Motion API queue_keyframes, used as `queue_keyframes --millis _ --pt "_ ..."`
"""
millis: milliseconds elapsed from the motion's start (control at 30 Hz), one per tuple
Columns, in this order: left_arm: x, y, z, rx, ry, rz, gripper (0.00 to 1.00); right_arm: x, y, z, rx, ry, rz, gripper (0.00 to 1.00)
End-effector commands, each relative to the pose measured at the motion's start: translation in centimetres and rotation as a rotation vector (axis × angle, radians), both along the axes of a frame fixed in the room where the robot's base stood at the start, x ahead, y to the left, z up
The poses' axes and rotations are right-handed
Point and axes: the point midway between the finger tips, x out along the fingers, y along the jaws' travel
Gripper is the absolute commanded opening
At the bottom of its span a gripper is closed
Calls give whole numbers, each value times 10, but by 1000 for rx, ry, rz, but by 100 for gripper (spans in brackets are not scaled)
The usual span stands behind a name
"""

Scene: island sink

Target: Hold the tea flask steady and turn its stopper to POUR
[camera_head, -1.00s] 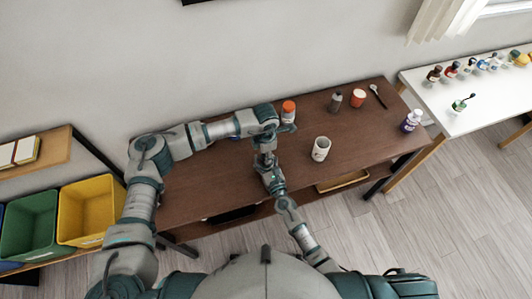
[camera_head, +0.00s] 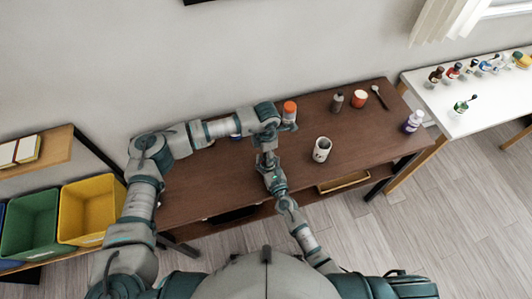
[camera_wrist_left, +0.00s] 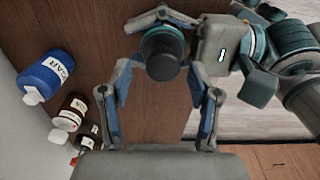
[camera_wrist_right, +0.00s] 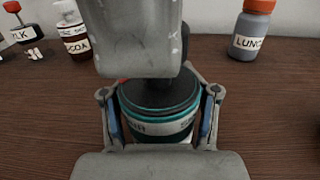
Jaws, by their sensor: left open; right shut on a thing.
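The tea flask shows in the right wrist view as a round body (camera_wrist_right: 163,128) with teal bands, a pale label and a dark round top (camera_wrist_right: 158,95). My right gripper (camera_wrist_right: 160,103) is shut on the flask, one finger on each side. My left gripper's grey housing hangs just above the top and hides part of it. In the left wrist view the dark stopper (camera_wrist_left: 163,60) lies between the spread fingers of my left gripper (camera_wrist_left: 163,88), which is open. I cannot read the stopper's marks. In the head view my arms hide the flask.
A blue sugar jar (camera_wrist_left: 45,75) and a cocoa bottle (camera_wrist_left: 70,112) stand near the wall.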

Motion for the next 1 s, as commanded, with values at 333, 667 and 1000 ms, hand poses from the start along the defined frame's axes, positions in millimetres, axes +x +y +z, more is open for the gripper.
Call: queue_keyframes --millis 333,667,1000 --pt "2 0 73 1 -3 2 62 -1 2 -2 -1 4 4 15" --pt "2 1 110 3 1 2 62 -1 2 -2 -1 4 5 14" --pt "2 1 110 3 1 2 62 -1 2 -2 -1 4 5 14"
